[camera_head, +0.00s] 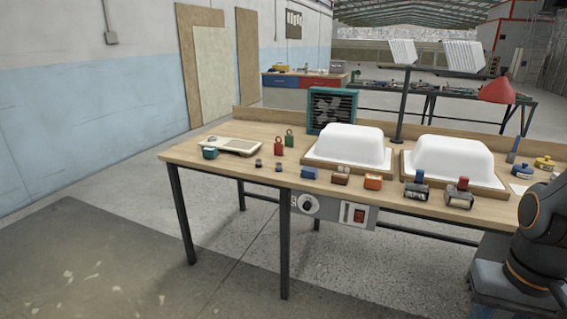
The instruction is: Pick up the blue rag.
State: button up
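A small blue item (309,173), which may be the folded blue rag, lies near the front edge of the wooden workbench (225,170). It sits in front of the left white tub shell (350,143), just left of a brown-and-white block (341,175). It is too small to tell whether it is cloth. A teal object (210,153) sits at the bench's left end. Part of my arm shows at the lower right, but my gripper is out of view.
A second white tub shell (448,158) stands on the right. An orange block (373,181) and two roller-like tools (416,187) line the front edge. Red (278,146) and green (289,138) tags stand at left, and a teal fan (331,110) behind. Floor in front is clear.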

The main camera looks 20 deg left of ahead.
aim_at(307, 172)
jog(key=u, duration=0.6)
jog(key=i, duration=1.9)
jog(key=z, duration=0.45)
